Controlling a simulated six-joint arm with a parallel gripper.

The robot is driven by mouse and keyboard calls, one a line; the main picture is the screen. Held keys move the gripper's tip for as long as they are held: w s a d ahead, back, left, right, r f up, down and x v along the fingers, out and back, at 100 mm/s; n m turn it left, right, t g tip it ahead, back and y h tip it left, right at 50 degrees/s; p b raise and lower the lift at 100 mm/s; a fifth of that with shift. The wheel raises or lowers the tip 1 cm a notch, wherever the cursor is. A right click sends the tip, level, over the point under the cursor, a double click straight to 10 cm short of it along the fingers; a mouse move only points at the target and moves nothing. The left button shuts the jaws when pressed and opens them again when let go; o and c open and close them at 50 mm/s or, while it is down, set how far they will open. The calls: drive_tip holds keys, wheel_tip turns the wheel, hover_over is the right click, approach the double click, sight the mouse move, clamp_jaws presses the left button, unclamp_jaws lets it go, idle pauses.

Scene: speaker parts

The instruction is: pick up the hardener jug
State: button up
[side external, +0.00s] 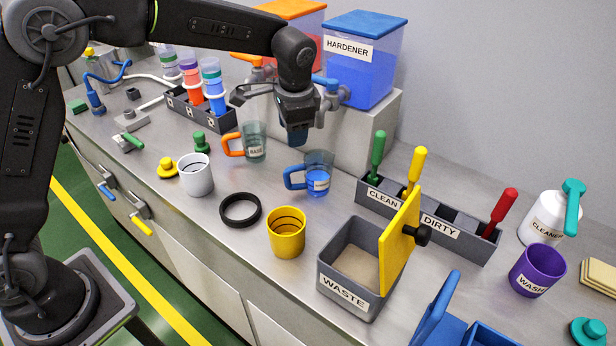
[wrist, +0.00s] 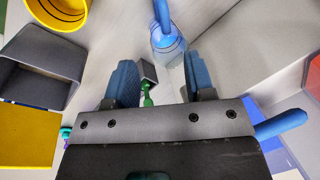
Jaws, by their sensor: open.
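The hardener jug (side external: 319,172) is a clear cup with blue liquid, a white label and a blue handle (side external: 294,177) on its left. It stands upright on the counter in front of the grey dispenser block. In the wrist view, the jug (wrist: 168,42) shows at the top centre, beyond the fingertips. My gripper (side external: 297,136) hangs above and slightly left of the jug, pointing down and apart from it. In the wrist view, my gripper (wrist: 162,80) has its two blue fingers spread with nothing held between them.
The blue hardener tank (side external: 362,62) stands behind my gripper, its tap close by. The base jug (side external: 254,142) is at left. The yellow cup (side external: 286,232), waste bin (side external: 335,287) and brush holder (side external: 432,222) stand in front and at right. Bare counter lies left of the jug.

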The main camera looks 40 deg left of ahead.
sight(291, 168)
drive_tip(key=f, duration=0.5)
drive_tip(key=w+a+f, duration=0.1)
drive_tip(key=f, duration=0.2)
drive_tip(key=shift+a+f, duration=0.1)
drive_tip(key=shift+f, duration=0.15)
drive_tip(key=shift+w+a+f, duration=0.15)
drive_tip(key=shift+a+f, duration=0.1)
drive_tip(key=shift+f, duration=0.65)
drive_tip(key=shift+w+a+f, duration=0.15)
drive_tip(key=shift+a+f, duration=0.05)
drive_tip(key=shift+f, duration=0.65)
drive_tip(key=shift+w+a+f, duration=0.15)
drive_tip(key=shift+a+f, duration=0.1)
drive_tip(key=shift+f, duration=0.65)
clamp_jaws()
